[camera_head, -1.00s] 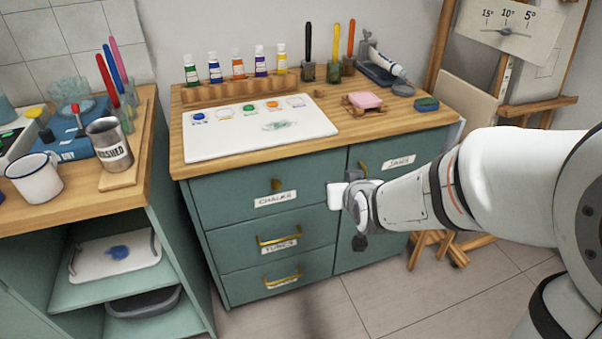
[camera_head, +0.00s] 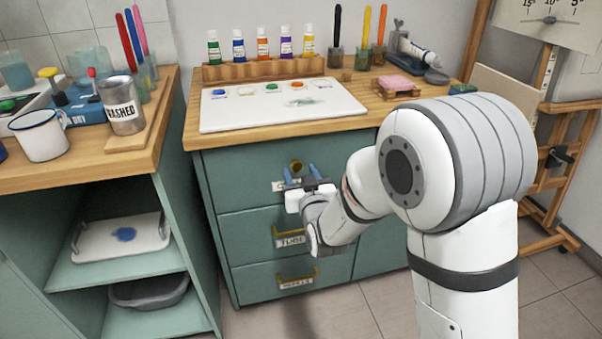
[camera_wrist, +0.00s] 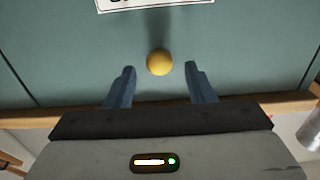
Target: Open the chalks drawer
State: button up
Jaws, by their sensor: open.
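The chalks drawer (camera_head: 238,177) is the top left drawer of the green cabinet, and its front is flush with the cabinet. Its round brass knob (camera_head: 296,166) shows just above my gripper (camera_head: 301,176). In the wrist view the knob (camera_wrist: 160,62) lies between the tips of the two blue fingers of my gripper (camera_wrist: 160,84), with a clear gap on each side. My gripper is open and holds nothing. The drawer's label (camera_head: 280,186) is mostly hidden behind my gripper; its edge shows in the wrist view (camera_wrist: 155,4).
Below are two drawers with brass bar handles (camera_head: 290,240). A white palette tray (camera_head: 225,120), paint bottles (camera_head: 262,45) and a pink sponge (camera_head: 396,83) stand on the wooden top. A side bench (camera_head: 140,155) stands at left, an easel (camera_head: 560,140) at right.

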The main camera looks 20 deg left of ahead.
jog(key=shift+x, duration=0.85)
jog(key=shift+c, duration=0.4)
grip_shut()
jog(key=shift+d, duration=0.2)
